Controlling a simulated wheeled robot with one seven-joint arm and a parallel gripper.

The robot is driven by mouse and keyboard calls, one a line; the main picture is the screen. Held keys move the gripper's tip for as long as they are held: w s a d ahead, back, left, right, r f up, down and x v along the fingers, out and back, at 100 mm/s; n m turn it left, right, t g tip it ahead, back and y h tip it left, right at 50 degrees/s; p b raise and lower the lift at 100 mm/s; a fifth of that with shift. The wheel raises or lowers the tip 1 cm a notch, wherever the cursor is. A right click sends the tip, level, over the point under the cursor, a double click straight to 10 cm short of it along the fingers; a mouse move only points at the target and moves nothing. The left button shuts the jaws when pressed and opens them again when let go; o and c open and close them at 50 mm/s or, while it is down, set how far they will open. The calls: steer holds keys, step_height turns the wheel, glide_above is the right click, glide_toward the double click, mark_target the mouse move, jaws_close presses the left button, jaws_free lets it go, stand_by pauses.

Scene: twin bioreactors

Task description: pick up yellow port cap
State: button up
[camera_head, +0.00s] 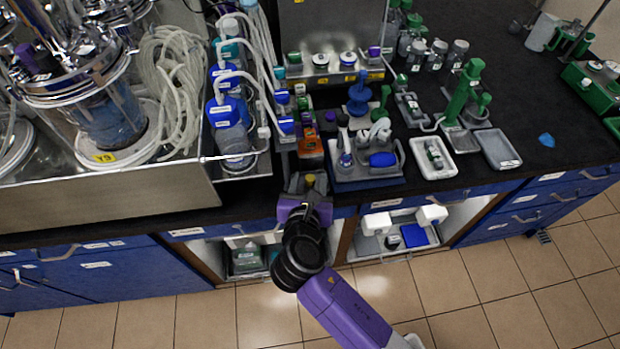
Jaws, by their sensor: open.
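A small yellow piece that looks like the yellow port cap (310,179) shows at the front edge of the black bench, just in front of an orange block. My gripper (308,184) is over the bench edge with its jaws open, one finger on each side of the yellow piece. I cannot tell whether the fingers touch it. The lower part of the piece is hidden by the gripper.
An orange block (310,147) sits just beyond my gripper. A blue-grey tray (370,183) with lab parts is close on the right. A bottle (233,143) stands in a metal tray on the left. Open bench lies at the far right (560,110).

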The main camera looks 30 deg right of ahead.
jaws_close()
steer(key=shift+s+r, duration=0.1)
